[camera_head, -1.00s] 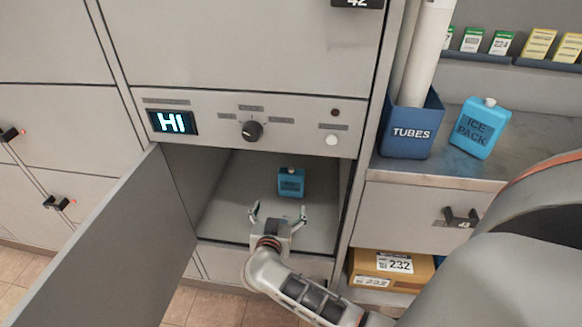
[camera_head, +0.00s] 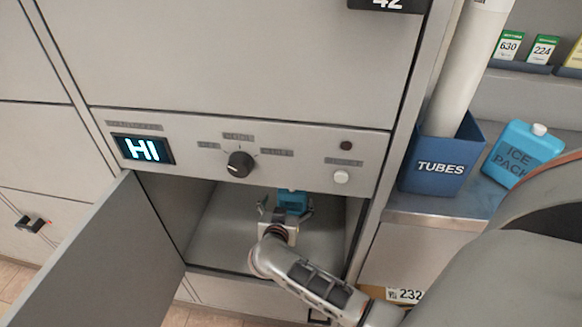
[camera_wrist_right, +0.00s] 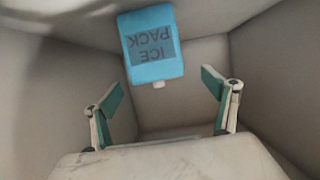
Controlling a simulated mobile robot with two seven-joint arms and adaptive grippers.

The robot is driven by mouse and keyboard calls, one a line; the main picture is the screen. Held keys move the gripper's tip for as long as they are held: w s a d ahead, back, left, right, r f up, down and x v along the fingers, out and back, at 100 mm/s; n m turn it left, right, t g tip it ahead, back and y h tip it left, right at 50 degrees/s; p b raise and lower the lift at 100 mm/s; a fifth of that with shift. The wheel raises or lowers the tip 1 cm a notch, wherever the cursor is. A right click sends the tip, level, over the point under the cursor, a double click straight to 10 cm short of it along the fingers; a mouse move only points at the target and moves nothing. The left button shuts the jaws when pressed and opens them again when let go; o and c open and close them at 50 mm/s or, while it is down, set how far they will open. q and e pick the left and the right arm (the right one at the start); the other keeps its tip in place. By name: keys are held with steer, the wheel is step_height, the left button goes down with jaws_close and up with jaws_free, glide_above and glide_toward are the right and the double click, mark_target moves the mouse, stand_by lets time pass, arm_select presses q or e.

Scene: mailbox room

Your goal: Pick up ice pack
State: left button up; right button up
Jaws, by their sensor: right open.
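A blue ice pack (camera_head: 293,201) stands inside the open locker compartment (camera_head: 222,232). In the right wrist view this ice pack (camera_wrist_right: 151,46) shows upside down, with its label readable and its white cap towards my gripper. My right gripper (camera_head: 285,208) is inside the compartment, just in front of the ice pack. Its fingers (camera_wrist_right: 165,100) are spread and empty, with the pack beyond them and apart from them. A second blue ice pack (camera_head: 523,152) with a white cap stands on the counter at the right. My left gripper is not in view.
The locker door (camera_head: 105,262) hangs open at the left. A blue TUBES bin (camera_head: 440,160) stands on the counter (camera_head: 430,207) beside the locker.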

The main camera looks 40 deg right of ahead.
mark_target(291, 197)
steer(key=w+d+f+b, duration=0.1)
steer(key=d, duration=0.1)
steer(key=w+d+f+b, duration=0.1)
steer(key=d+f, duration=0.1)
steer(key=shift+w+b, duration=0.2)
steer(key=shift+b, duration=0.1)
steer(key=shift+w+d, duration=0.15)
steer(key=shift+w, duration=0.05)
steer(key=shift+w+r, duration=0.1)
steer(key=shift+r, duration=0.15)
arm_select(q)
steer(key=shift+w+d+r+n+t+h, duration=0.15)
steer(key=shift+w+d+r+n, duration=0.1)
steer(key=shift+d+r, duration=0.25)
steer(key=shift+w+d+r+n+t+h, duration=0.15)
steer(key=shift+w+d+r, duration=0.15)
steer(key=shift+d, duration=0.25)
arm_select(e)
steer(key=c, duration=1.5)
